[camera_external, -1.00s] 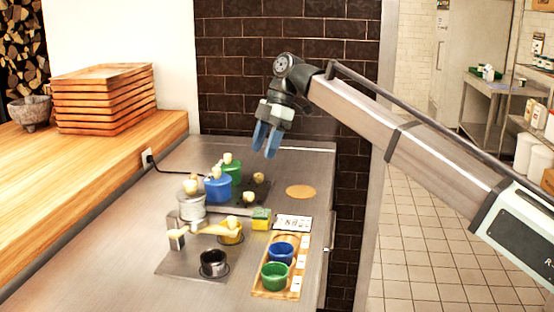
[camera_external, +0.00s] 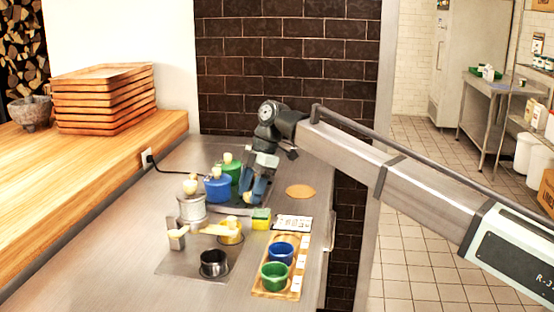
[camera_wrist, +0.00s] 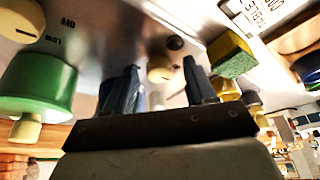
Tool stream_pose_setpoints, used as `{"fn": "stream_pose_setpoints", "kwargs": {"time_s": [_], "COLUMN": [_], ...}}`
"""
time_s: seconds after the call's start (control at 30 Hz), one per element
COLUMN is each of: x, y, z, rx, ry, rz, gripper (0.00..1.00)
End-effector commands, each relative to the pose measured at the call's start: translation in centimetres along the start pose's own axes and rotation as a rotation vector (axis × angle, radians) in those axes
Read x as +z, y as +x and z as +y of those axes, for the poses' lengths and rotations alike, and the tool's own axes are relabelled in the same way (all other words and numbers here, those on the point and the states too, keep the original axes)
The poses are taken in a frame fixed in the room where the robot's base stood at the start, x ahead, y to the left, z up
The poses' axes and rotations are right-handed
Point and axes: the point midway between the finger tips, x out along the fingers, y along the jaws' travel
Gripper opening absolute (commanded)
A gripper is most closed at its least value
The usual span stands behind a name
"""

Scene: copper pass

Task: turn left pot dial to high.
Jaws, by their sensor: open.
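My gripper (camera_external: 256,195) is open and low over the hob, beside the blue pot (camera_external: 217,188) and the green pot (camera_external: 231,171). In the wrist view, a round cream dial (camera_wrist: 160,68) shows between the two blue fingertips, with a gap on each side; no contact is visible. A second cream dial (camera_wrist: 22,20) is at the upper left, near the OFF and LOW markings. I cannot tell for certain which is the left pot's dial. The green pot (camera_wrist: 38,85) fills the left of that view. In the external view my fingers partly hide the dial area.
A yellow-green sponge (camera_external: 261,218) lies close to my fingers. A silver pot (camera_external: 191,208), a yellow pot (camera_external: 230,233) and a dark metal cup (camera_external: 214,262) stand nearer the front. A wooden tray (camera_external: 271,293) holds blue and green cups. The counter's front left is clear.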

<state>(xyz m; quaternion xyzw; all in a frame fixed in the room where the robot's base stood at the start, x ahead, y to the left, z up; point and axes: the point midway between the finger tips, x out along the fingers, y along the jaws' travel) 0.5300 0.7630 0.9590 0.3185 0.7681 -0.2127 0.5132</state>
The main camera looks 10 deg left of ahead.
Motion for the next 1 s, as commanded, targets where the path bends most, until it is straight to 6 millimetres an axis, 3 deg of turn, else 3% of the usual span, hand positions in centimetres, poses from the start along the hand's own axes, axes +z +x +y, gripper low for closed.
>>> {"fn": "stream_pose_setpoints", "kwargs": {"time_s": [0.2, 0.8, 1.0], "x": [0.0, 0.02, 0.02], "y": [0.03, 0.01, 0.01], "z": [0.0, 0.0, -0.04], "rx": [0.0, 0.0, 0.007], "ry": [0.0, 0.0, 0.014], "rz": [0.0, 0.0, 0.0], "gripper": [0.55, 0.0, 0.0]}}
